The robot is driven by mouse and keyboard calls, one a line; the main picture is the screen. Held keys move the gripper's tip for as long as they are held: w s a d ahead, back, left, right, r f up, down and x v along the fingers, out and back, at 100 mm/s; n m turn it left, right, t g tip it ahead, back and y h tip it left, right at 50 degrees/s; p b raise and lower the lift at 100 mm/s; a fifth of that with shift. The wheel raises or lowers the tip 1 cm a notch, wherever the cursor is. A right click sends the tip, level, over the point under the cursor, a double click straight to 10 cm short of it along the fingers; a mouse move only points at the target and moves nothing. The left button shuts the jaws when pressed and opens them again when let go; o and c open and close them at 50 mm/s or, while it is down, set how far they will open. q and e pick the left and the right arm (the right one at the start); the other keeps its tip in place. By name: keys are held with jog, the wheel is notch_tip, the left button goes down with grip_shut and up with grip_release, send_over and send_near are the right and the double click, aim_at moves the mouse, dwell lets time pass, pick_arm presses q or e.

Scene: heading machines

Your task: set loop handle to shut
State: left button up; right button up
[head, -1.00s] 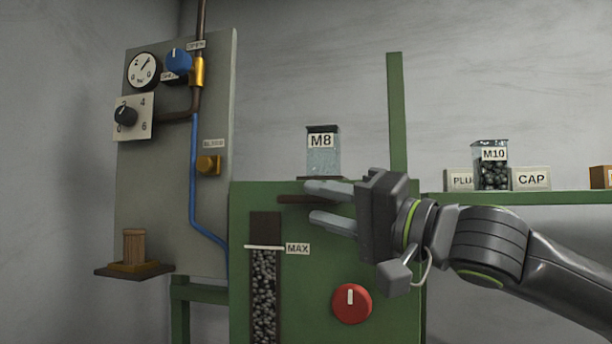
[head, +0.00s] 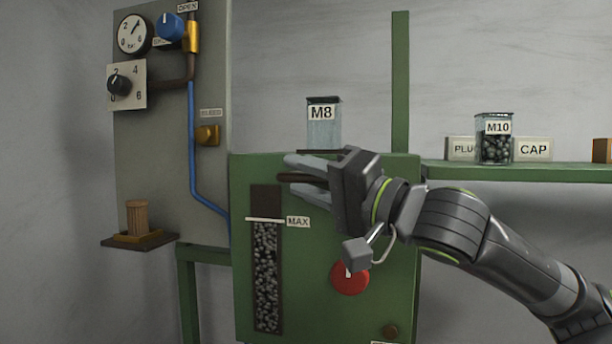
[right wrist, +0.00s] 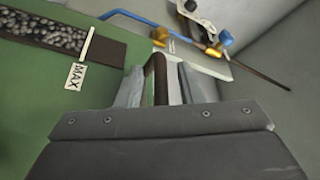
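A dark brown bar on the upper front of the green machine (head: 240,300) looks like the loop handle (head: 288,178). It lies about level, and its right part is hidden by my right gripper. My right gripper (head: 305,178) has one finger above the bar and one below, close against it, and looks shut on it. In the right wrist view the loop handle (right wrist: 156,75) runs between the two fingers. No shut label can be read beside the bar. My left gripper is not in view.
A grey panel at left carries a gauge (head: 134,33), a selector knob (head: 119,84), a blue knob (head: 170,26) and a yellow valve (head: 207,135). A jar marked M8 (head: 323,125) stands above the machine. A red knob (head: 350,278) is below my arm. A green shelf (head: 520,173) extends right.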

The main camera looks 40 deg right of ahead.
grip_shut()
jog(key=shift+w+d+f, duration=0.1)
jog(key=shift+w+d, duration=0.15)
jog(key=shift+w+d+b, duration=0.7)
jog(key=shift+d, duration=0.2)
jog(key=shift+a+r, duration=0.1)
jog(key=shift+r, duration=0.1)
jog(key=shift+c, duration=1.6)
grip_release()
jog(key=o, duration=0.3)
jog(key=shift+w+d+f, duration=0.1)
jog(key=shift+w+d, duration=0.05)
jog(key=shift+d, duration=0.05)
jog(key=shift+a, duration=0.15)
